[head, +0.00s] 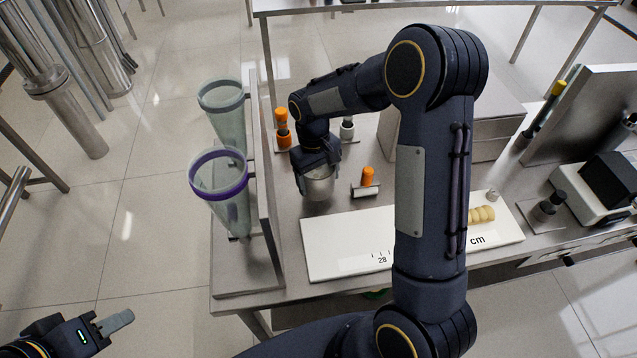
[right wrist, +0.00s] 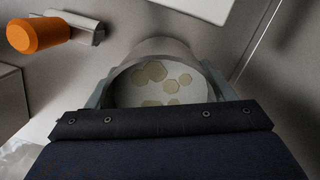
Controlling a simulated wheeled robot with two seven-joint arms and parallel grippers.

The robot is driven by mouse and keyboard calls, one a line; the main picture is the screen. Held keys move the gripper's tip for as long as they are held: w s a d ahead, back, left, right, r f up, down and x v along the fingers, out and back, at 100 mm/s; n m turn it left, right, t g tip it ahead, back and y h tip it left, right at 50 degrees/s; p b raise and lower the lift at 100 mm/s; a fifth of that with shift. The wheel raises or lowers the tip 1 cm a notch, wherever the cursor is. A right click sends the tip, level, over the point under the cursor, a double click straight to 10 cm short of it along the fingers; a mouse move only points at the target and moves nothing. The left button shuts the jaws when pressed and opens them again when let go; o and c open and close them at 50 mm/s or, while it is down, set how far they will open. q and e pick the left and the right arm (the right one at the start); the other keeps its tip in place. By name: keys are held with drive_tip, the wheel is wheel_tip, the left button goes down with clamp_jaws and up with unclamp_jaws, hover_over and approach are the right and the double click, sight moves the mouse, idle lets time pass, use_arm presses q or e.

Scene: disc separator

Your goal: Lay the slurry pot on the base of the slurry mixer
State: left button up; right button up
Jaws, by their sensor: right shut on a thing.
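The slurry pot (head: 319,187) is a small metal cup at the middle of the bench. My right gripper (head: 316,168) reaches down over it and is shut on it. In the right wrist view the pot (right wrist: 154,47) sits upright between the two fingers of my right gripper (right wrist: 160,88), with pale hexagonal pieces or marks inside. I cannot tell whether its bottom touches the bench. My left gripper (head: 112,326) is at the lower left, off the bench, with its jaw gap unclear. I cannot identify the slurry mixer or its base with certainty.
Two funnel-like cups, one purple-rimmed (head: 220,182), hang on a rack at the bench's left. An orange-capped piece (head: 367,177) lies close right of the pot. A white board (head: 345,243) lies in front. A black-and-white device (head: 606,183) stands far right.

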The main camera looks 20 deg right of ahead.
drive_tip(key=shift+f, duration=1.6)
drive_tip(key=shift+f, duration=0.1)
drive_tip(key=o, duration=1.3)
